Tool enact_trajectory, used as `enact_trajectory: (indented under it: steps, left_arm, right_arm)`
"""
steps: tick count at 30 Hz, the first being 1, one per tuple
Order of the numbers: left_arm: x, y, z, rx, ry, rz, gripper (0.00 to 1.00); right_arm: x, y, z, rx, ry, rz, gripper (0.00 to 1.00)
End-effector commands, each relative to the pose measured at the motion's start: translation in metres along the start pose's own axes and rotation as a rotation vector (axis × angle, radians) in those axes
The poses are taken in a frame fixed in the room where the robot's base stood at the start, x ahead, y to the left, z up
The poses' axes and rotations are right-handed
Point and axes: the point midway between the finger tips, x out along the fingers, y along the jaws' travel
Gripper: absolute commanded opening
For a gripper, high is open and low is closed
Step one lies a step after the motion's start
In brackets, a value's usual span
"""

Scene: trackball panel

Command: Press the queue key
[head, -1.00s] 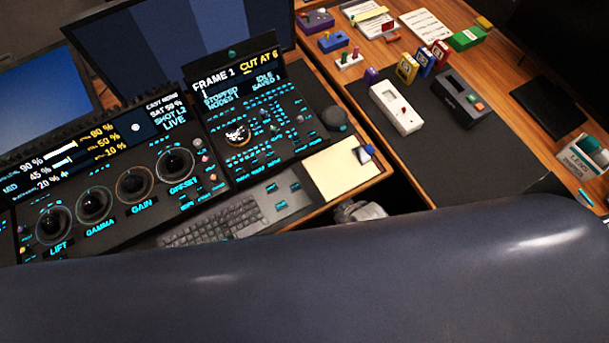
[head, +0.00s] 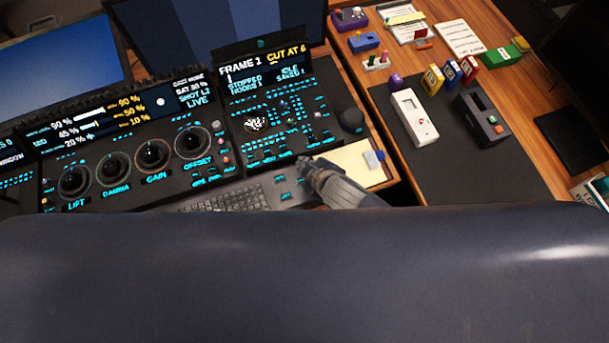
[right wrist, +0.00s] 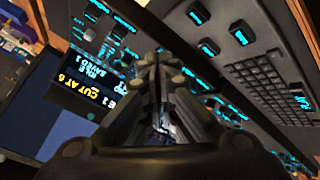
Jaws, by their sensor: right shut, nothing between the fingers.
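The edit panel (head: 238,147) is black with several rows of cyan-lit keys and a white-patterned trackball (head: 255,124). Its screen (head: 263,72) reads FRAME 1, CUT AT 6, STOPPED and IDLE. The key labels are too small to read, so I cannot tell which one is the queue key. My right gripper (head: 305,166) is shut and empty, at the panel's front right edge near the lowest key row. In the right wrist view its closed fingertips (right wrist: 148,60) are over the panel; I cannot tell whether they touch a key. My left gripper is not in view.
A keyboard (head: 235,198) lies in front of the panel. A cream pad (head: 358,158) is right of my gripper, and a dark knob (head: 351,120) stands behind it. The grading panel (head: 125,180) with several large dials is at left. A white device (head: 414,118) sits on the right mat.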

Motion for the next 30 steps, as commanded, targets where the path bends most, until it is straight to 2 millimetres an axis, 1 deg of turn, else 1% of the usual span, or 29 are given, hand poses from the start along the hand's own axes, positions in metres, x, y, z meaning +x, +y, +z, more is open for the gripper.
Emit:
enact_trajectory:
  steps: [1, 3, 9, 22, 26, 30]
  left_arm:
    - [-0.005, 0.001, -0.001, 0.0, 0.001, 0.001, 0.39]
    - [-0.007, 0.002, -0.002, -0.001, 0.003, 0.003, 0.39]
    - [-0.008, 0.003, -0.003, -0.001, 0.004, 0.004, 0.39]
    - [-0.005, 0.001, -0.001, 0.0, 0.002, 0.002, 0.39]
    - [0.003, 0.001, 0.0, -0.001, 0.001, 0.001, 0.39]
    - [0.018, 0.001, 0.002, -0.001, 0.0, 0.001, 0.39]
  right_arm:
    - [-0.004, 0.001, -0.01, -0.052, 0.023, 0.002, 0.0]
    - [-0.006, -0.001, -0.019, -0.105, 0.049, 0.003, 0.0]
    - [-0.009, -0.006, -0.03, -0.173, 0.081, 0.003, 0.0]
    - [-0.007, -0.007, -0.028, -0.173, 0.081, 0.002, 0.0]
    - [-0.001, -0.011, -0.024, -0.173, 0.08, 0.002, 0.0]
    - [0.009, -0.016, -0.016, -0.173, 0.08, 0.002, 0.0]
